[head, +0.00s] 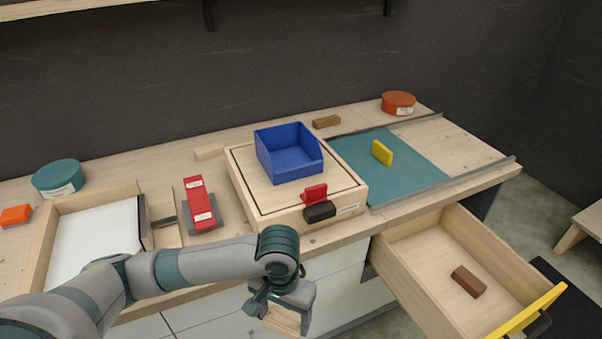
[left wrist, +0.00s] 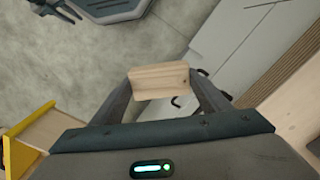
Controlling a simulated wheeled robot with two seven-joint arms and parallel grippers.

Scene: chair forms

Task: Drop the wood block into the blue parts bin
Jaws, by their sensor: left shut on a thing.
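The light wood block (head: 282,320) is held in my left gripper (head: 280,308), in front of the bench's cabinet fronts and below the bench top. In the left wrist view the wood block (left wrist: 159,81) sits between the two fingers of my left gripper (left wrist: 160,88), which are shut on it. The blue parts bin (head: 289,153) stands on a square wooden box on the bench, up and beyond the gripper. Its open top shows and it looks empty. My right gripper does not show.
An open drawer (head: 410,262) with a brown block (head: 468,281) juts out at the right. A red block (head: 200,203) lies left of the wooden box (head: 251,196). A yellow block (head: 382,153) stands on the teal mat (head: 415,165). A white-bottomed tray (head: 95,245) is at the left.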

